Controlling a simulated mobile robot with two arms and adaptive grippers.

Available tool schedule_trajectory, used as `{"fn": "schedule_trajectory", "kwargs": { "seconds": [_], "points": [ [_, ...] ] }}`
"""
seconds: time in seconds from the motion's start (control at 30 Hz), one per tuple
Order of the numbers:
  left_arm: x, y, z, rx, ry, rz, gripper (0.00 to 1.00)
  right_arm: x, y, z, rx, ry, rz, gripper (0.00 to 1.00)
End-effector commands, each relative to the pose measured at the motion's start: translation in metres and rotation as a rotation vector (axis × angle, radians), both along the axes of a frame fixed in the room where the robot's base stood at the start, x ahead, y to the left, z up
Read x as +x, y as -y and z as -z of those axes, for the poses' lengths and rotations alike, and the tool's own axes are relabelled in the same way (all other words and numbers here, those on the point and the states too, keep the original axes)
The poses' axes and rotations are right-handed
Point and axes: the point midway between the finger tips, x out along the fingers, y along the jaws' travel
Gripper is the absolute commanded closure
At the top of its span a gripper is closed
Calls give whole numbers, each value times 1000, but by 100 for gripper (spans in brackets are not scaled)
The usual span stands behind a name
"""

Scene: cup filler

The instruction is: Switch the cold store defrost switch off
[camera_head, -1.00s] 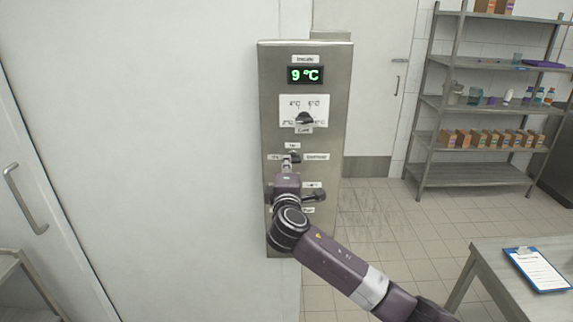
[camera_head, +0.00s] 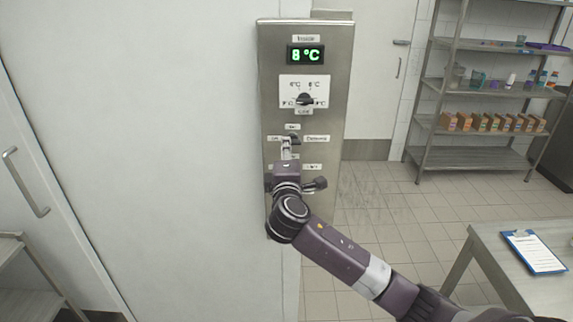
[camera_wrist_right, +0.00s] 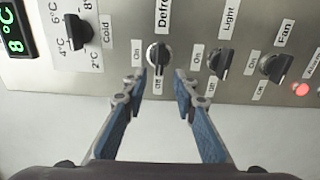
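The defrost switch is a dark rotary knob (camera_wrist_right: 157,58) on a steel panel (camera_wrist_right: 120,88), with labels "On" to its left and "Off" below it in the right wrist view. Its handle looks roughly upright there; its exact setting is hard to tell. My right gripper (camera_wrist_right: 160,80) is open, one fingertip on either side of the knob's lower end. I cannot tell if they touch it. In the head view my right gripper (camera_head: 288,149) is at the panel and partly hides the knob (camera_head: 294,138). My left gripper is not in view.
A green display (camera_head: 306,55) reads 8 °C above a cold dial (camera_head: 305,99). A table with a clipboard (camera_head: 535,252) stands at the right.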

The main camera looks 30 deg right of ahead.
Motion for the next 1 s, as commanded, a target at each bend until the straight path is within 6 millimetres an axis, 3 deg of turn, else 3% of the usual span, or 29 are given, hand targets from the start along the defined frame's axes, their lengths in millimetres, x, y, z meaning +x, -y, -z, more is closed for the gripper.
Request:
{"fn": "schedule_trajectory", "kwargs": {
  "seconds": [0.2,0.4,0.6,1.0],
  "points": [
    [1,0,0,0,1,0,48,-41,-26,2,3,-2,-4,74],
    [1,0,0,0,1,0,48,-69,-43,1,2,-3,-1,74],
    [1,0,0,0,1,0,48,-80,-49,1,0,-2,1,74],
    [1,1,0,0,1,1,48,-80,-49,0,0,-1,1,74]
  ]
}}
